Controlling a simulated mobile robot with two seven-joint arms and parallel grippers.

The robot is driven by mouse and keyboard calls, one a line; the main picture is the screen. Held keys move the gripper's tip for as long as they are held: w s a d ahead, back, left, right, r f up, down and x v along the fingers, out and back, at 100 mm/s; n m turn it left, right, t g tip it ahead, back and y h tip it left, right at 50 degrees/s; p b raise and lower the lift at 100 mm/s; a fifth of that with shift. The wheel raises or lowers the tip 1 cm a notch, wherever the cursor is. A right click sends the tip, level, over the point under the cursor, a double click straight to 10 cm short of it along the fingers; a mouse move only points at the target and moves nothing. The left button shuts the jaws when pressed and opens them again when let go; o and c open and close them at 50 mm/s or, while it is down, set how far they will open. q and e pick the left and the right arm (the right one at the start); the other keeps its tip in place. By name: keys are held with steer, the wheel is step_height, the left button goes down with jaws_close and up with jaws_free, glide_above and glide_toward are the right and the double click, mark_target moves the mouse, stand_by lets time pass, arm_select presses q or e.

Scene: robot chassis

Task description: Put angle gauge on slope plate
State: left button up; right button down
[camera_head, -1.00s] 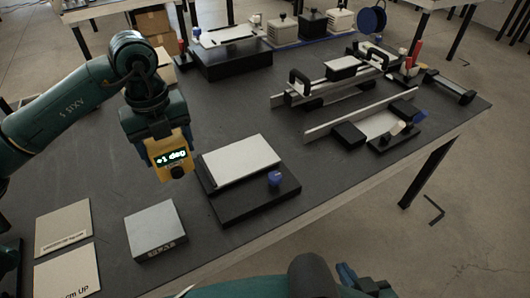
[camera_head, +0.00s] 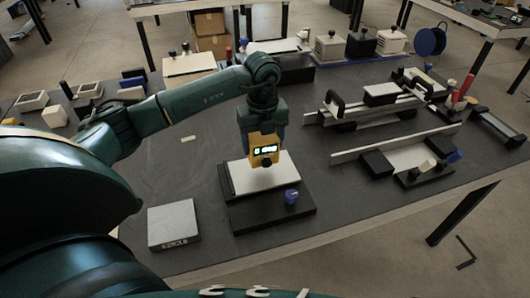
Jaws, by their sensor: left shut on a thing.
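The yellow angle gauge (camera_head: 265,150) has a lit display that seems to read 0 deg and a dark knob below it. My left gripper (camera_head: 263,136) is shut on the gauge from above. The slope plate is a white-topped plate (camera_head: 282,178) on a black base (camera_head: 245,217) with a blue knob (camera_head: 291,196) at its front right. The gauge is over the back middle of the white plate. I cannot tell whether its underside touches the plate. My right gripper is not in view.
A grey block (camera_head: 173,223) stands left of the slope plate. Long rails with black blocks (camera_head: 377,164) lie to the right. White and black boxes (camera_head: 362,42) stand at the back.

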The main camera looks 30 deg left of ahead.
mark_target(263, 151)
arm_select(q)
step_height(263, 151, down, 4)
steer(key=shift+r, duration=0.15)
steer(key=shift+f, duration=0.25)
steer(key=o, duration=1.2)
steer(key=shift+r, duration=0.4)
step_height(263, 151, up, 10)
steer(key=shift+r+b, duration=0.25)
steer(key=shift+b, duration=0.3)
steer(key=shift+r, duration=0.55)
